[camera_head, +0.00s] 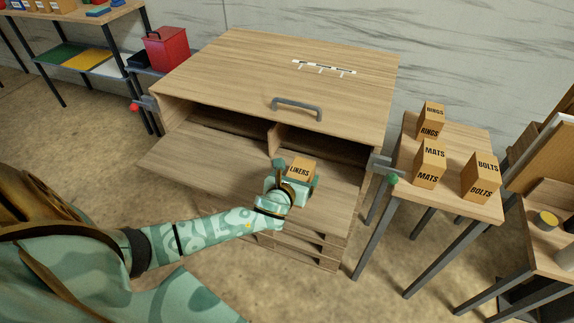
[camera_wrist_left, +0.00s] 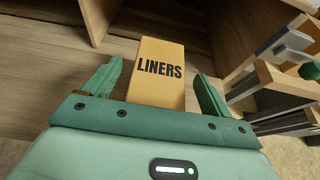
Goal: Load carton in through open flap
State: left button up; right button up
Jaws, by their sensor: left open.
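A tan carton marked LINERS (camera_head: 300,169) sits on the lowered flap (camera_head: 200,160) of a wooden cabinet (camera_head: 260,65), in front of the right-hand opening. In the left wrist view the carton (camera_wrist_left: 156,72) stands between my finger pads, with a gap showing at each side. My left gripper (camera_head: 292,178) is open around the carton. The cabinet has two dark compartments behind the flap, split by a divider (camera_head: 274,135). The lower part of the carton is hidden by my gripper. My right gripper does not show.
A side table (camera_head: 470,204) at the right carries cartons marked RINGS (camera_head: 431,120), MATS (camera_head: 429,165) and BOLTS (camera_head: 481,178). A green knob (camera_head: 392,180) sticks out by the flap's right side. A red box (camera_head: 167,50) stands at the left. The flap's left part is clear.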

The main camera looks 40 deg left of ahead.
pick_arm(q)
jog(key=p+v, duration=0.4)
jog(key=v, duration=1.1)
